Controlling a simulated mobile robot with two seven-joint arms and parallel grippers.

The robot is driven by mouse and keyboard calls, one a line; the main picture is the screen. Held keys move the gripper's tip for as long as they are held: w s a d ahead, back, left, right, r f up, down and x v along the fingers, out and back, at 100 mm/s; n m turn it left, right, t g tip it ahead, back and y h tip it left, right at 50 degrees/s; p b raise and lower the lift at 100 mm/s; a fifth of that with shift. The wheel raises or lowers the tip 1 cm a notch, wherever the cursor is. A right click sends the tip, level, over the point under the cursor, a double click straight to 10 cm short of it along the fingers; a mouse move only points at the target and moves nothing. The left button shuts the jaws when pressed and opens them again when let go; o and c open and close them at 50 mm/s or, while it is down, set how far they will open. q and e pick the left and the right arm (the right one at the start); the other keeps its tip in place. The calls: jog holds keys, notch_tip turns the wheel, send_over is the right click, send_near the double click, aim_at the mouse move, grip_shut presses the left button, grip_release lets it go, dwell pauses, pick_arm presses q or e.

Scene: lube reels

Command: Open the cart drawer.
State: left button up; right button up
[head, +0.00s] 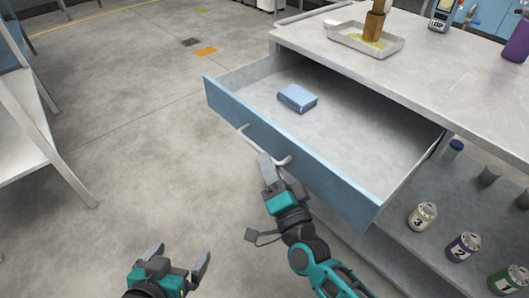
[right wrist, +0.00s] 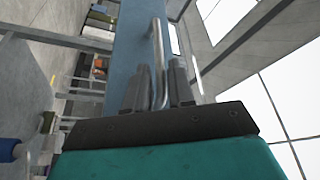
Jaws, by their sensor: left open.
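The cart drawer (head: 290,155) has a blue front and is pulled well out from under the cart's top; its grey inside shows. A light blue box (head: 297,97) lies in it. The drawer's bar handle (head: 247,139) runs along the outside of the front. My right gripper (head: 268,166) is at the handle. In the right wrist view, its two dark fingers (right wrist: 160,88) stand on both sides of the metal handle (right wrist: 157,50), closed about it. My left gripper (head: 180,268) is open and empty, low over the floor, away from the drawer.
The cart top (head: 420,80) carries a metal tray (head: 365,41) with a brown object in it, and bottles. Several numbered cans (head: 422,217) stand on the lower shelf at right. A white-legged table (head: 25,130) stands at left. The floor between is clear.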

jog(key=v, duration=0.9)
jog(key=shift+d, duration=0.1)
